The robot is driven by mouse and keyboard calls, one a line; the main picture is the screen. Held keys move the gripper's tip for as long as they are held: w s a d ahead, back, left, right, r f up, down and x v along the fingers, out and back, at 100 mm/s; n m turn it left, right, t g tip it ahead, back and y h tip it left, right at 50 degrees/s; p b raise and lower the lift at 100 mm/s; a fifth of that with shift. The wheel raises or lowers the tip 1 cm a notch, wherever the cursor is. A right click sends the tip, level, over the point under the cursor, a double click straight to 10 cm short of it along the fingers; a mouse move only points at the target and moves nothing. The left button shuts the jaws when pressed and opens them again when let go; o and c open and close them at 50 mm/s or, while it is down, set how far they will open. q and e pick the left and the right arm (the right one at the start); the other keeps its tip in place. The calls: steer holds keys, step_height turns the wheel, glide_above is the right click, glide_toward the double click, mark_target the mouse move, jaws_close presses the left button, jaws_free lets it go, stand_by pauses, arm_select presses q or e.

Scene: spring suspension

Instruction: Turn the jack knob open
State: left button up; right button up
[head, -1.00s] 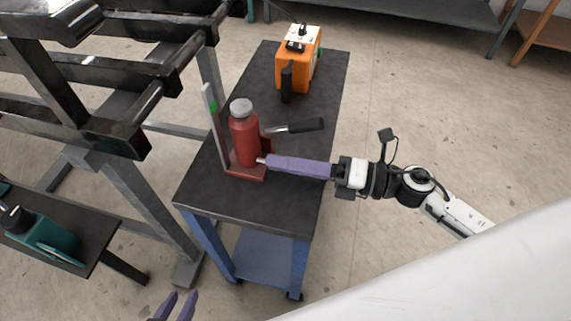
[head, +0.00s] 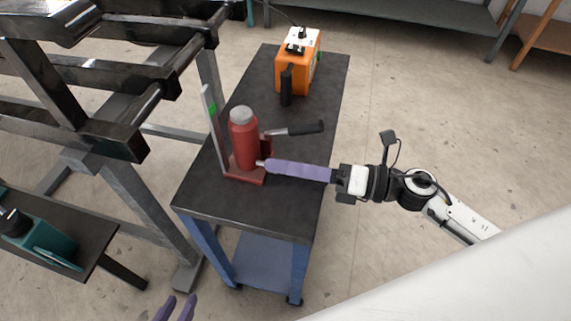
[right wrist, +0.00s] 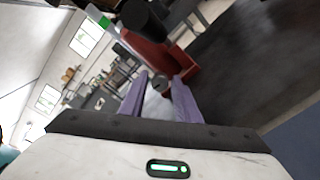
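The red bottle jack (head: 244,140) stands upright on the dark top of the cart (head: 205,202). Its grey cap (head: 241,114) is on top, and a black-gripped handle (head: 305,128) points right. The small grey jack knob (head: 260,164) sits low on its right side. It also shows in the right wrist view (right wrist: 160,84), between my purple fingertips. My right gripper (head: 267,166) reaches in from the right, with its fingers close on both sides of the knob. The jack looks strongly tilted in the right wrist view. My left gripper (head: 175,309) is open and empty at the bottom edge.
An orange device (head: 296,68) stands at the cart's far end. A dark metal frame (head: 110,125) rises left of the cart. The floor right of the cart is clear.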

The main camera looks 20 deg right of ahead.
steer(key=v, duration=1)
steer(key=shift+d, duration=0.15)
steer(key=shift+s, duration=0.1)
